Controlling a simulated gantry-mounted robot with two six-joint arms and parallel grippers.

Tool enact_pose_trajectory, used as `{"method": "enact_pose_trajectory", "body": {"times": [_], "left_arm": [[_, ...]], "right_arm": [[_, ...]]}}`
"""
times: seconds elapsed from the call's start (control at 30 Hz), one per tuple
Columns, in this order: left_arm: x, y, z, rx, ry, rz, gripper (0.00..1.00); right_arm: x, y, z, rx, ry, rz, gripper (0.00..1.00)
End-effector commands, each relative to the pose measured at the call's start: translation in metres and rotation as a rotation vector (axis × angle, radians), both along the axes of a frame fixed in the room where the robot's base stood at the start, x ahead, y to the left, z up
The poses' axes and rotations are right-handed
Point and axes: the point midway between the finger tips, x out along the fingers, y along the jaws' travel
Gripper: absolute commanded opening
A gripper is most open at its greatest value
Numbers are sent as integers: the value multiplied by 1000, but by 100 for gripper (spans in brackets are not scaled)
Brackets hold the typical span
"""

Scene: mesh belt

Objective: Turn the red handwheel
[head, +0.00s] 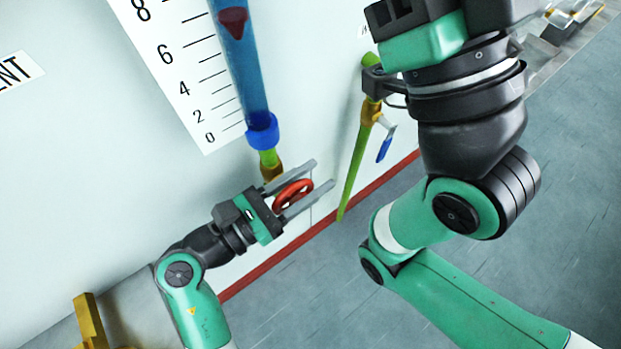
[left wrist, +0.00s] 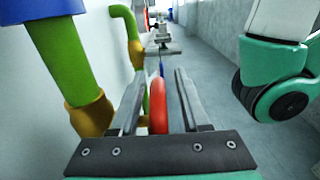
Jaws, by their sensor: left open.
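The red handwheel (head: 293,195) is a small ring below the blue sight tube in the head view. My left gripper (head: 325,174) is open, with one grey finger on either side of the handwheel. In the left wrist view the handwheel (left wrist: 158,106) shows edge-on between the two fingers of the left gripper (left wrist: 160,80), with gaps visible beside it. Whether a finger touches it cannot be told. My right arm fills the right of the head view; its fingertips are not seen.
A blue tube (head: 243,60) with a red float stands beside a numbered scale (head: 185,75). A green pipe (head: 355,165) with a blue-handled valve (head: 385,146) is to the right. The floor (head: 300,290) is clear. A yellow post (head: 90,320) is at lower left.

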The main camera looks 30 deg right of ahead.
Motion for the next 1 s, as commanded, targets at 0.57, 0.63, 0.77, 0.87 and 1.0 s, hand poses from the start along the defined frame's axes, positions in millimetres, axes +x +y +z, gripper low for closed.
{"method": "enact_pose_trajectory", "body": {"times": [0.57, 0.63, 0.77, 0.87, 1.0], "left_arm": [[0, 0, 0, 0, 1, 0, 0], [0, 0, 0, 0, 1, 0, 0], [0, 0, 0, -1, 1, 0, 0], [0, 0, -1, -10, 0, 0, 0], [0, 1, -2, -45, -1, 0, 0]], "right_arm": [[0, 0, 0, 0, 0, 0, 50], [0, 0, 0, 0, 0, 0, 50], [0, 0, 0, 0, 0, 0, 50], [0, 0, -3, 0, 0, 0, 50], [0, 0, -12, 0, 0, 0, 50]]}}
